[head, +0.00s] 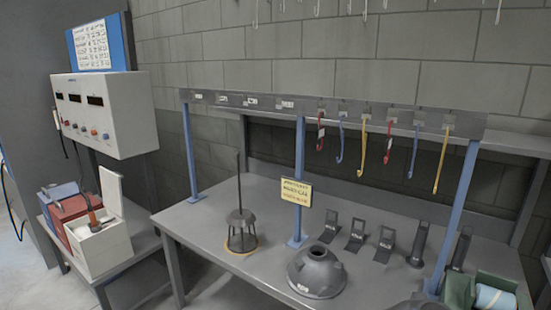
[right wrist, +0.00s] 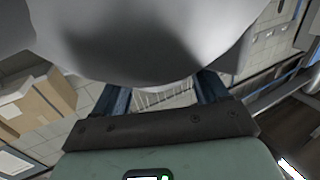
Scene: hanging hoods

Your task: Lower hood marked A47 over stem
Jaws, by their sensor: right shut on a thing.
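A stand with a thin upright dark stem (head: 239,180) is on the left part of the grey bench, with nothing over the stem. A dark grey conical hood (head: 317,272) with an open top and a small white label sits on the bench to its right; I cannot read the label. In the right wrist view, a large smooth grey rounded thing (right wrist: 150,40) fills the top and hides the fingertips of my right gripper (right wrist: 160,92), which is shut on it. I cannot see a mark on this thing. Neither gripper shows in the head view.
A rack bar (head: 330,108) on blue posts crosses above the bench, with red, blue and yellow hooks hanging from it. A yellow sign (head: 295,191) is at the middle post. Several dark angled holders (head: 356,234) stand at right, near a green box (head: 458,292).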

